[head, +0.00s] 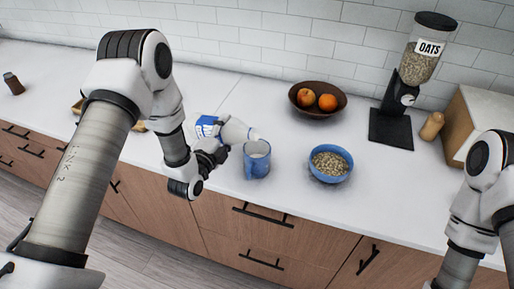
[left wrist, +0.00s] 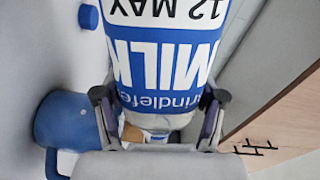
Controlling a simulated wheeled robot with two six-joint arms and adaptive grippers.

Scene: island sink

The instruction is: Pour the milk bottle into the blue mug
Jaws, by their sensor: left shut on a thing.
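The milk bottle (head: 235,131), white with a blue label, is tipped well over toward the right, its mouth end near the rim of the blue mug (head: 257,160). My left gripper (head: 217,155) is shut on the bottle; in the left wrist view its fingers sit on both sides of the bottle (left wrist: 165,60). The mug stands upright on the counter and looks pale inside; I cannot tell a stream of milk. The mug also shows in the left wrist view (left wrist: 65,118). My right gripper is out of view.
A blue bowl of oats (head: 331,164) stands right of the mug. Behind are a brown fruit bowl (head: 317,98) and an oats dispenser (head: 391,127). A small blue cap (left wrist: 88,16) lies on the counter. A brown jar (head: 13,84) is far left.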

